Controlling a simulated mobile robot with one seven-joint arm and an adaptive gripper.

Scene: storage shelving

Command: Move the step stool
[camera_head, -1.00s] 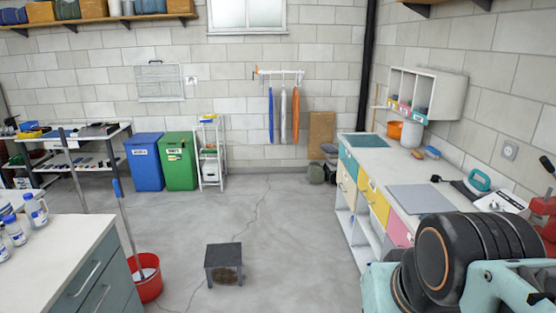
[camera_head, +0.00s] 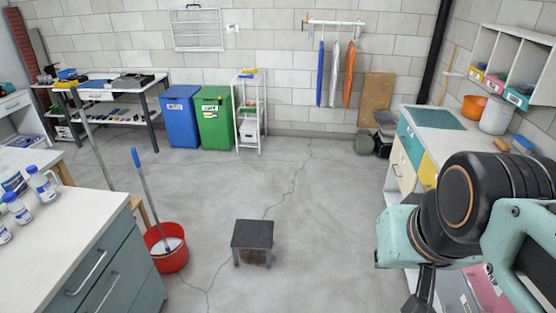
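The step stool (camera_head: 252,235) is a small, low, dark grey stool with a square top and short legs. It stands upright on the open concrete floor, a little below the middle of the view. Nothing touches it. My arm fills the lower right of the view, well to the right of the stool.
A red mop bucket (camera_head: 168,252) stands left of the stool, beside a counter with drawers (camera_head: 75,215). Blue (camera_head: 181,118) and green (camera_head: 215,118) bins and a white rack (camera_head: 249,115) line the back. A workbench (camera_head: 447,135) runs along the right. Floor around the stool is clear.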

